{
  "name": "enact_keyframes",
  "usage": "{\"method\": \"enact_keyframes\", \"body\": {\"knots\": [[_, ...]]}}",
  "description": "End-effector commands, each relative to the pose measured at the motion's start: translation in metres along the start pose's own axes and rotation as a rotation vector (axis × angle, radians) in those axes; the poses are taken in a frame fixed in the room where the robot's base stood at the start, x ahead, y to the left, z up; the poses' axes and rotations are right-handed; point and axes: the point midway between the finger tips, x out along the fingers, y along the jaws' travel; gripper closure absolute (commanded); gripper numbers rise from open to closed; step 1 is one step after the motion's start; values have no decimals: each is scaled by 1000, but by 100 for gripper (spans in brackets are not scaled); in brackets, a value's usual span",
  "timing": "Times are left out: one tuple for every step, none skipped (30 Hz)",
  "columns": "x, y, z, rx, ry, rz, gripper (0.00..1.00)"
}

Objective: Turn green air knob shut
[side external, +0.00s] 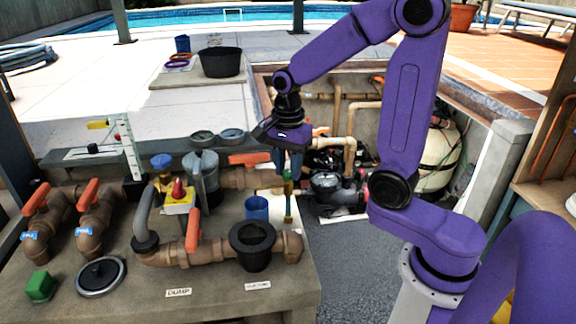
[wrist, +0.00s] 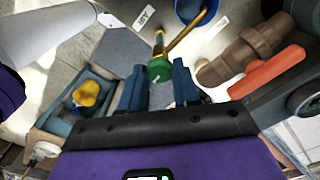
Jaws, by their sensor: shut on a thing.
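The green air knob (wrist: 158,71) sits on a brass stem with a thin brass pipe running off it, beside a white label reading AIR (wrist: 146,16). In the wrist view it lies between the two blue fingertips of my gripper (wrist: 158,76), which is shut on it. In the side view my gripper (side external: 287,170) points down from above onto the top of the brass post (side external: 289,207). The fingers largely cover the green knob (side external: 288,176) there. Whether the knob is fully turned cannot be told.
A blue cup (side external: 257,208) stands just left of the post. A brown valve with an orange handle (side external: 250,159) is close behind. A black funnel-like cup (side external: 253,246) stands in front. The sunken pit with pump (side external: 332,185) and pipes lies to the right, past the slab's edge.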

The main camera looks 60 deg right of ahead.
Motion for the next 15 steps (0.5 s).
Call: {"method": "enact_keyframes", "body": {"knots": [[-1,-1,0,25,1,-4,99],[-1,-1,0,39,1,-4,99],[-1,-1,0,58,1,-4,99],[-1,-1,0,69,1,-4,99],[-1,-1,0,80,1,-4,99],[-1,-1,0,93,1,-4,99],[-1,-1,0,101,1,-4,99],[-1,-1,0,108,1,-4,99],[-1,-1,0,117,1,-4,99],[-1,-1,0,122,1,-4,99],[-1,-1,0,126,1,-4,99],[-1,-1,0,131,1,-5,99],[-1,-1,0,133,1,-5,99],[-1,-1,0,135,1,-5,99],[-1,-1,0,137,1,-5,99]]}}
